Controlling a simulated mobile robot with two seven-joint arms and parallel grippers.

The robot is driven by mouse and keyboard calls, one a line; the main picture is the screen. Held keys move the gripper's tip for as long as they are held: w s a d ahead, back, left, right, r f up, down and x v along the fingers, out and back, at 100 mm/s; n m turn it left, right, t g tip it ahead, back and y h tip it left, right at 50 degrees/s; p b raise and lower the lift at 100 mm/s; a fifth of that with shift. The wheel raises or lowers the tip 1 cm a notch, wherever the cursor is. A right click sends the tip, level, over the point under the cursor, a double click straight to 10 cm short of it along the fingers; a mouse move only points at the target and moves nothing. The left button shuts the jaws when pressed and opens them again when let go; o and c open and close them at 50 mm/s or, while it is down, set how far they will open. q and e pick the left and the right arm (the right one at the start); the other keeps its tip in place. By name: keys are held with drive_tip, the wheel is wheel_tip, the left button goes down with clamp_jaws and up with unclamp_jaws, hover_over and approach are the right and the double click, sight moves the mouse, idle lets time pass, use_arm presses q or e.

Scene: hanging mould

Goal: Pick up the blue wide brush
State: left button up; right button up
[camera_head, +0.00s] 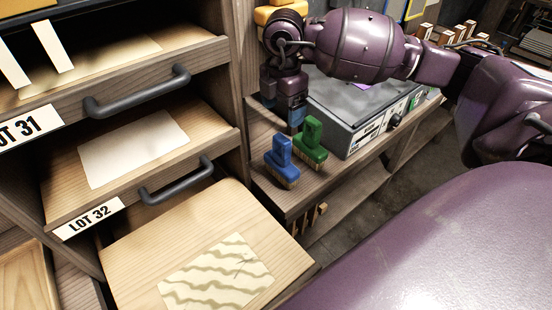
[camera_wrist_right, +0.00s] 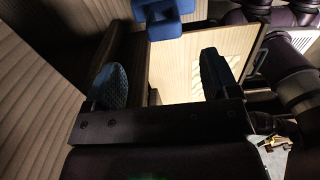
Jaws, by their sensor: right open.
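The blue wide brush (camera_head: 280,155) stands on the wooden shelf, bristles down and handle up. A green brush (camera_head: 309,136) stands close behind it to the right. My right gripper (camera_head: 290,118) points down, above and behind the two brushes, apart from the blue one. In the right wrist view, my right gripper (camera_wrist_right: 162,80) has its two blue pads wide apart with nothing between them. A blue piece, seemingly the blue brush (camera_wrist_right: 165,28), shows at the top edge, beyond the pads and partly cut off. My left gripper is not in view.
A grey box-shaped device (camera_head: 350,115) with a front panel stands on the shelf right of the brushes. Drawers with dark handles (camera_head: 178,185) stand at left. A patterned sheet (camera_head: 216,275) lies on the lowest wooden surface. Shelf space before the brushes is clear.

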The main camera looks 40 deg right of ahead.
sight(282, 138)
drive_tip(key=f, duration=0.7)
drive_tip(key=f+b, duration=0.1)
drive_tip(key=f, duration=0.2)
drive_tip(key=shift+s+a+f, duration=0.15)
drive_tip(key=shift+s, duration=0.1)
drive_tip(key=shift+c, duration=0.2)
drive_tip(key=c, duration=1.3)
drive_tip(key=shift+r, duration=0.2)
